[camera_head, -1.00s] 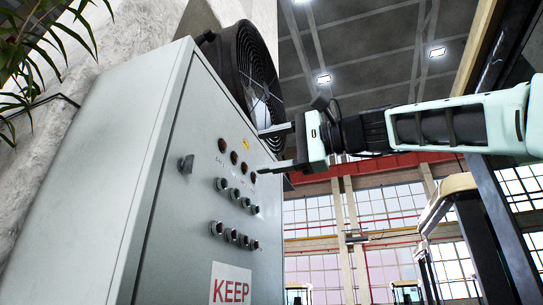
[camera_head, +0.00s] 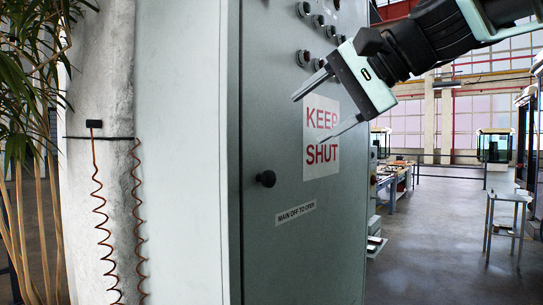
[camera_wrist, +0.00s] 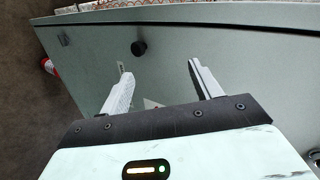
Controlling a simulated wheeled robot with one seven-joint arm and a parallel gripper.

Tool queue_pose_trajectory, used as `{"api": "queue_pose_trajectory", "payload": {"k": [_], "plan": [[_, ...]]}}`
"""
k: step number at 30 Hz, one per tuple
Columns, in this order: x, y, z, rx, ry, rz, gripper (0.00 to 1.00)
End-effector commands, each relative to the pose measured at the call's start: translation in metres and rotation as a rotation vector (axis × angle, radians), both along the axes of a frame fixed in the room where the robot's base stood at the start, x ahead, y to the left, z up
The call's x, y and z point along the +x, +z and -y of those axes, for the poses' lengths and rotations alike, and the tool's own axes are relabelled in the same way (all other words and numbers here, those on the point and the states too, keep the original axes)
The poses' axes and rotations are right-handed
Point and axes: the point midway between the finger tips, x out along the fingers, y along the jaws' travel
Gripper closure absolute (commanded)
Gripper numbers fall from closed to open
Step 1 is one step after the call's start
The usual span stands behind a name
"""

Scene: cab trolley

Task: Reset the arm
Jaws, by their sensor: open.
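My gripper (camera_head: 318,112) is in front of the grey cabinet (camera_head: 290,235), at its "KEEP SHUT" sign (camera_head: 321,137). Its two fingers are spread apart with nothing between them. In the wrist view my gripper (camera_wrist: 157,82) points at the cabinet door (camera_wrist: 225,50), and a round black knob (camera_wrist: 138,48) shows beyond the fingers. That black knob (camera_head: 266,179) is left of and below the fingers in the head view. I cannot tell how far the fingertips are from the door.
Buttons (camera_head: 304,57) sit on the door's upper part. A plant (camera_head: 30,130) and coiled orange cords (camera_head: 103,215) are at left. At right, a small table (camera_head: 508,215) stands on open floor (camera_head: 425,260). In the wrist view, a red object (camera_wrist: 48,66) is at left.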

Motion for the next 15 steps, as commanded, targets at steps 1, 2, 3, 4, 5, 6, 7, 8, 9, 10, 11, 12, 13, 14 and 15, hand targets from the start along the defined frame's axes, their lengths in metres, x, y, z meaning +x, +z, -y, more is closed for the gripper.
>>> {"api": "queue_pose_trajectory", "payload": {"k": [1,2,3,4,5,6,7,8,9,10,11,12,13,14,15], "plan": [[-0.009,-0.037,-0.009,-0.076,0.041,-0.023,0.36],[-0.014,-0.058,-0.012,-0.124,0.066,-0.032,0.36],[-0.023,-0.086,-0.016,-0.188,0.103,-0.041,0.36],[-0.03,-0.107,-0.018,-0.237,0.134,-0.047,0.36],[-0.038,-0.127,-0.02,-0.286,0.167,-0.054,0.36],[-0.05,-0.154,-0.021,-0.35,0.212,-0.059,0.36],[-0.06,-0.174,-0.021,-0.399,0.25,-0.063,0.36],[-0.071,-0.193,-0.02,-0.448,0.289,-0.067,0.36],[-0.085,-0.218,-0.018,-0.512,0.345,-0.069,0.36],[-0.097,-0.237,-0.016,-0.561,0.39,-0.07,0.36],[-0.109,-0.255,-0.013,-0.609,0.437,-0.07,0.36],[-0.126,-0.278,-0.007,-0.671,0.502,-0.069,0.36],[-0.138,-0.294,-0.002,-0.716,0.552,-0.067,0.36],[-0.151,-0.309,0.003,-0.761,0.603,-0.065,0.36],[-0.166,-0.328,0.011,-0.815,0.668,-0.06,0.36]]}}
